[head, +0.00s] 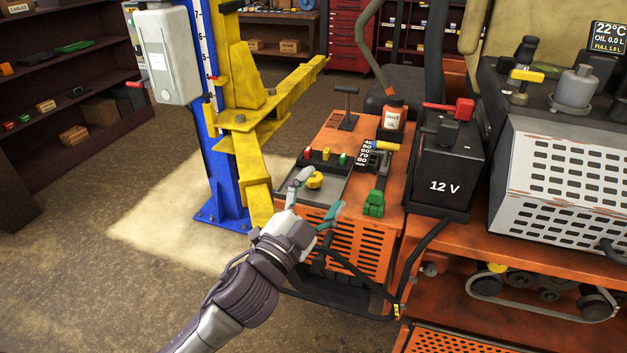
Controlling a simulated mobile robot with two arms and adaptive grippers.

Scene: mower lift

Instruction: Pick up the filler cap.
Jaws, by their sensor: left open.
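The filler cap appears to be the round yellow cap (314,181) with a raised grip, lying on the grey tray (330,193) on top of the orange housing. My left gripper (318,191) is open, with teal-edged fingers pointing at the cap from the front. One finger is left of the cap and the other is to its lower right. I cannot tell whether either finger touches the cap. Nothing is held. My right gripper is not in view.
Red, yellow and green pieces (326,154) stand at the tray's back edge. The blue lift post (212,150) with yellow arms rises at left.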

